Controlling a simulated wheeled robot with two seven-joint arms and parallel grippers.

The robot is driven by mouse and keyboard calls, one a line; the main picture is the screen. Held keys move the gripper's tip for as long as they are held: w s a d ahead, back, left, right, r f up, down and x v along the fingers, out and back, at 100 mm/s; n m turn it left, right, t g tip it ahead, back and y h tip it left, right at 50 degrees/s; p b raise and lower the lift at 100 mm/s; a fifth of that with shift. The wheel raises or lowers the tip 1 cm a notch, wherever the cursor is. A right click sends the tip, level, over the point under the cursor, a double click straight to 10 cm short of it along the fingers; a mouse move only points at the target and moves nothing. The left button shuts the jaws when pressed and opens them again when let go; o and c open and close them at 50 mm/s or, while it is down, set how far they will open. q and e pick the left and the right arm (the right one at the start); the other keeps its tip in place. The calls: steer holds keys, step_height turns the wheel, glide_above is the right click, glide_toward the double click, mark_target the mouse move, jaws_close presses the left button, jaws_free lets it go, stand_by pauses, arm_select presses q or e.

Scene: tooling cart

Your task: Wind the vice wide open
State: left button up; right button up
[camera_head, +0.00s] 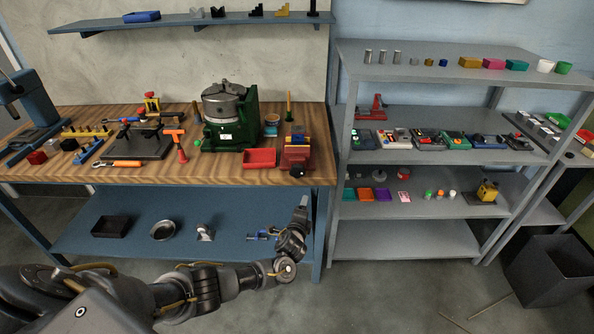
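A red vice (296,158) sits at the right front edge of the wooden workbench. A blue block (298,131) shows at its top, and a small dark knob is at its front. How far its jaws are apart is too small to tell. My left gripper (304,201) is in front of the bench, below the vice and apart from it in the picture. It is seen narrow and edge-on, so its opening does not show. Nothing is visibly held in it. My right gripper is not in view.
A red tray (260,158) lies left of the vice, with a green machine (230,118) behind it. A grey shelf unit (420,157) stands to the right. Open floor lies in front.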

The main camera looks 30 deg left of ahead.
mark_target(297, 172)
arm_select(q)
step_height(297, 172, up, 10)
steer(key=s+a+m+t+y, duration=0.15)
steer(key=m+y, duration=0.25)
steer(key=m, duration=0.7)
steer(key=b+x, duration=0.1)
steer(key=x, duration=0.9)
steer(key=shift+w+b, duration=0.2)
steer(key=shift+b, duration=0.1)
steer(key=c, duration=1)
steer(key=shift+o, duration=0.2)
steer(key=shift+n, duration=0.5)
